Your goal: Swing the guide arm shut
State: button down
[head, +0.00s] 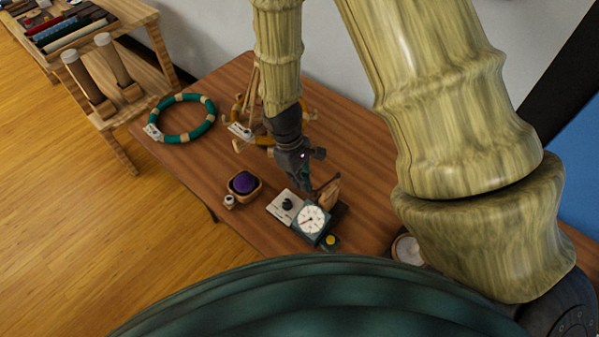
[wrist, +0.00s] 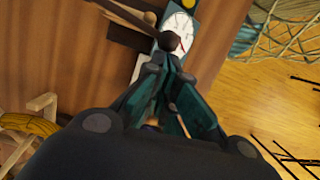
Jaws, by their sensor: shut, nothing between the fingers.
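A yarn-meter-like device with a round white dial (head: 312,219) stands near the front edge of the brown table. In the wrist view its dial (wrist: 177,32) is just beyond my fingertips. A wooden bar (wrist: 128,18), which looks like the guide arm, reaches in from the upper left toward a dark round knob (wrist: 170,41) by the dial. In the head view a wooden piece (head: 328,192) rises behind the dial; how far the arm stands open is hard to tell. My gripper (head: 304,187) is shut and empty, pointing down behind the device. Its fingertips (wrist: 163,65) appear close to the knob; contact is unclear.
A wooden bowl with a purple ball (head: 244,184) sits left of the device. A green and tan ring (head: 183,118) lies at the table's far left. A wooden-legged frame (head: 247,105) stands behind my gripper. Bare tabletop (head: 375,190) lies to the right.

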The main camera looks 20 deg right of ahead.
jog(key=shift+s+n, duration=0.8)
jog(key=shift+d, duration=0.2)
jog(key=shift+s+d+h, duration=0.15)
jog(key=shift+d+h, duration=0.15)
jog(key=shift+d, duration=0.2)
jog(key=shift+r+p, duration=0.1)
jog(key=shift+p, duration=0.25)
